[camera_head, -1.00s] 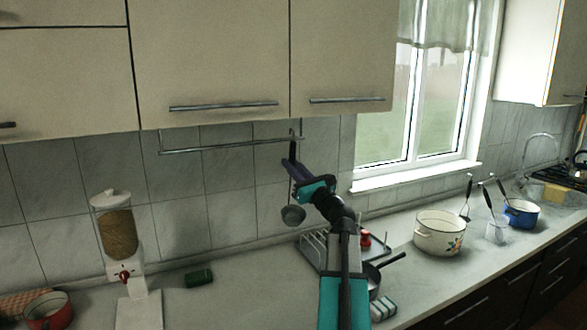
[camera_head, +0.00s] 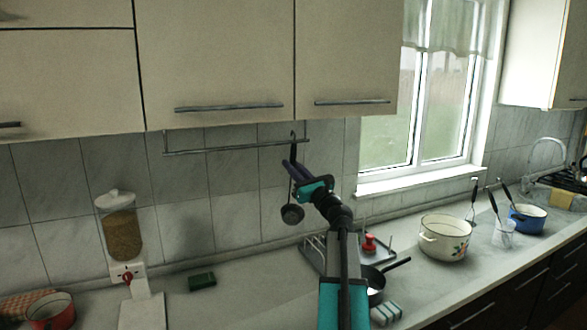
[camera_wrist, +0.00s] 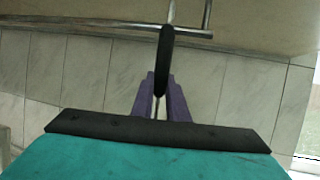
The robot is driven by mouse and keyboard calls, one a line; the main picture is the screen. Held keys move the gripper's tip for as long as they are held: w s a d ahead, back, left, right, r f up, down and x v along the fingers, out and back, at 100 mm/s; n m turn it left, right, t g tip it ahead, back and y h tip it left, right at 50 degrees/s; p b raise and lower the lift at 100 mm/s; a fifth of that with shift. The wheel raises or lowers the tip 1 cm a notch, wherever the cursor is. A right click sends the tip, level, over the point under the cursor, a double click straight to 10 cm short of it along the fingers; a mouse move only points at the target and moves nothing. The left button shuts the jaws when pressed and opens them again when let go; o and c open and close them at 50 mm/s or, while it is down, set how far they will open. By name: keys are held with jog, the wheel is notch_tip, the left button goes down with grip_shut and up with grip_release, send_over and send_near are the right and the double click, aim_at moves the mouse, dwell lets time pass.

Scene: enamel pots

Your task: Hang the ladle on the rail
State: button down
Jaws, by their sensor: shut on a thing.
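The ladle hangs upright from my gripper (camera_head: 292,170), which is shut on its black handle (camera_wrist: 164,62). Its dark grey bowl (camera_head: 292,214) hangs below the purple fingers in the head view. The rail (camera_head: 230,149) is a thin metal bar under the wall cupboards. The ladle's top hook (camera_head: 293,134) is at the rail's height, near its right end. In the wrist view, the handle top overlaps the rail (camera_wrist: 100,24) and the metal hook (camera_wrist: 171,11) shows beyond it. I cannot tell whether the hook touches the rail.
The cupboards (camera_head: 215,60) are close above the rail. Below stand a dish rack (camera_head: 313,252), a dark pan (camera_head: 374,280) and a green sponge (camera_head: 202,281). A cereal dispenser (camera_head: 120,235) is left; a cream pot (camera_head: 443,240) and a blue pot (camera_head: 527,219) are right.

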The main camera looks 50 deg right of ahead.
jog(key=shift+f+b, duration=0.5)
jog(key=shift+f, duration=0.4)
jog(key=shift+w+f, duration=0.1)
jog(key=c, duration=1.7)
grip_release()
jog(key=shift+o, duration=0.2)
jog(key=b+v, duration=0.3)
jog(key=v, duration=1.1)
jog(key=shift+b, duration=0.4)
